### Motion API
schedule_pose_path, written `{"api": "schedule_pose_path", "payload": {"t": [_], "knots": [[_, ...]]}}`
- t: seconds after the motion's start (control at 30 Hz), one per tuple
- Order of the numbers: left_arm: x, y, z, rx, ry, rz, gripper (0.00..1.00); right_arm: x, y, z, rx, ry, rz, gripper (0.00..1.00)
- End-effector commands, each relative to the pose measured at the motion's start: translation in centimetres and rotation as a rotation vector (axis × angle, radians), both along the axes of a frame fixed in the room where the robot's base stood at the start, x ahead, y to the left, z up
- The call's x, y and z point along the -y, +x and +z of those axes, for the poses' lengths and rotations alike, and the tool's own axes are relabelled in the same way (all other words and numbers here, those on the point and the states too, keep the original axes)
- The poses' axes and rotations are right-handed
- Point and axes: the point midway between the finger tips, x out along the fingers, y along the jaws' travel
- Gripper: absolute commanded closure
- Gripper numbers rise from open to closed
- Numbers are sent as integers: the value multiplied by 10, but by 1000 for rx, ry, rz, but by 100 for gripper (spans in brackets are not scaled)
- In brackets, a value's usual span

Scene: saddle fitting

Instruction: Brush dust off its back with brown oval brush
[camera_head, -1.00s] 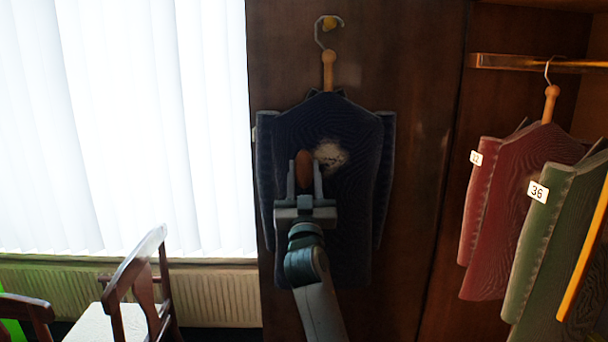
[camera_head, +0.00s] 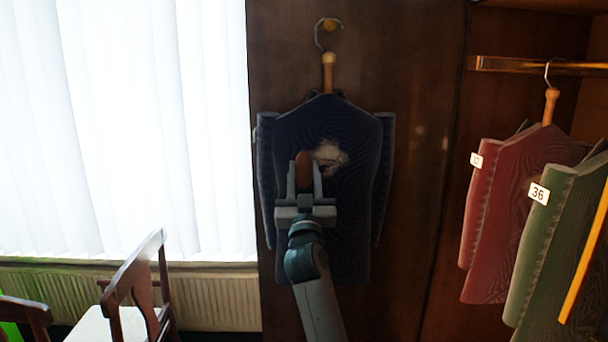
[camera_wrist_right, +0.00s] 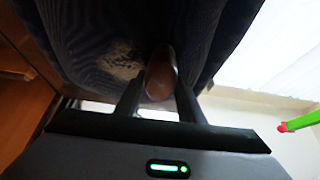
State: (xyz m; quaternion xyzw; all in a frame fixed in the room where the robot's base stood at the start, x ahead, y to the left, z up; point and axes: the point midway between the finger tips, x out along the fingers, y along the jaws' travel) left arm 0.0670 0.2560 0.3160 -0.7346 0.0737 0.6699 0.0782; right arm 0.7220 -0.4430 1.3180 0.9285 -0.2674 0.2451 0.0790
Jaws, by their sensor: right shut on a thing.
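A dark navy jacket (camera_head: 350,205) hangs on a hanger from a wall hook, its back facing me. A pale dust patch (camera_head: 330,157) lies on its upper middle; it also shows in the right wrist view (camera_wrist_right: 118,62). My right gripper (camera_head: 304,180) is in front of the jacket, shut on the brown oval brush (camera_head: 303,162). The brush is just left of and slightly below the patch's middle. In the right wrist view the brush (camera_wrist_right: 160,78) stands between the fingers against or very near the cloth; I cannot tell whether it touches. My left gripper is not in view.
Red (camera_head: 500,215) and green (camera_head: 545,230) garments with number tags hang from a rail (camera_head: 530,64) at the right. A wooden chair (camera_head: 135,285) stands lower left before a radiator (camera_head: 215,295) and bright window blinds (camera_head: 130,120).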

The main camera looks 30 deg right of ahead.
Motion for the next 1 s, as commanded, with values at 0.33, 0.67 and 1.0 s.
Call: {"api": "schedule_pose_path", "payload": {"t": [0.33, 0.67, 1.0], "knots": [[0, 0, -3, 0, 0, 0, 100, 3, 4, 1, 2, 1, 0, 83], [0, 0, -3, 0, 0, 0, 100, 4, 6, 1, 2, 1, 0, 83], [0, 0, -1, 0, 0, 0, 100, 8, 4, 1, 0, 0, -1, 83]]}}
